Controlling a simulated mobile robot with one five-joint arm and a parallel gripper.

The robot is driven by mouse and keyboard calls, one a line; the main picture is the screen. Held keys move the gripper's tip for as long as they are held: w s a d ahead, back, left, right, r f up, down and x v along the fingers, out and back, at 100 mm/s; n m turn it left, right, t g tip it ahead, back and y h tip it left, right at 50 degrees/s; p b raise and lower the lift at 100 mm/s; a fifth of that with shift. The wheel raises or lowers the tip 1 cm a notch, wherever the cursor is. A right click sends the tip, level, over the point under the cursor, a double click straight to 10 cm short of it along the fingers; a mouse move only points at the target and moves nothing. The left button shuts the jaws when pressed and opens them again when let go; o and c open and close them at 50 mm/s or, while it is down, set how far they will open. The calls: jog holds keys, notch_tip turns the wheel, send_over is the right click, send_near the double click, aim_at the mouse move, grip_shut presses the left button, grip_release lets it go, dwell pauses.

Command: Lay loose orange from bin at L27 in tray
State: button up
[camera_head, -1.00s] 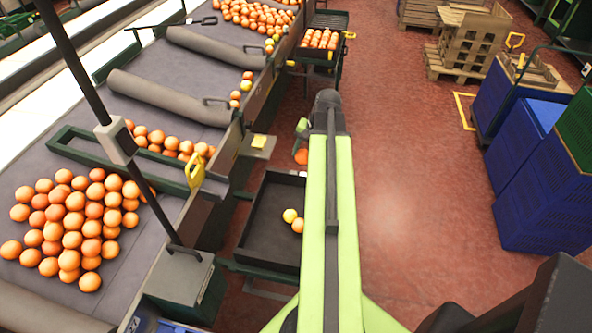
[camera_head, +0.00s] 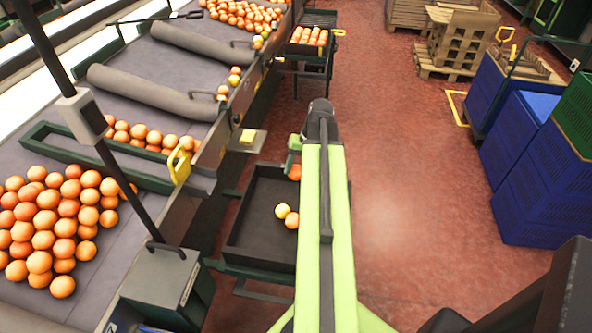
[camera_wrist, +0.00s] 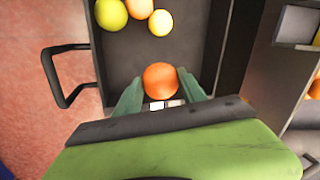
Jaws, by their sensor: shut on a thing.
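My gripper (camera_wrist: 160,96) is shut on an orange (camera_wrist: 160,79), with one green finger on each side of it. In the wrist view the orange shows against the floor of a dark open container (camera_wrist: 185,48). In the head view my gripper (camera_head: 294,158) and the orange (camera_head: 295,173) are at the far part of this container (camera_head: 243,250), partly hidden by my arm. Its height over the floor is hard to tell. Loose fruit lies inside: a yellow-green one (camera_wrist: 110,14), a yellow one (camera_wrist: 160,22) and an orange one (camera_wrist: 139,7).
A conveyor on the left carries a pile of oranges (camera_head: 45,225) and a row behind a green barrier (camera_head: 110,165). A dark tray of oranges (camera_head: 309,37) stands further back. Blue crates (camera_head: 525,180) and wooden pallets (camera_head: 460,45) stand right. The red floor between is clear.

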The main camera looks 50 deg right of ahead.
notch_tip(320, 180, down, 10)
jog(key=b, duration=0.9)
jog(key=shift+f, duration=0.1)
jog(key=shift+s+f+b, duration=0.1)
jog(key=shift+f+b, duration=0.45)
jog(key=shift+b, duration=0.2)
dwell(0.4)
jog(key=o, duration=1.5)
jog(key=shift+o, duration=0.4)
jog(key=o, duration=0.5)
jog(key=shift+r, duration=0.15)
notch_tip(320, 180, up, 8)
jog(key=p, duration=0.8)
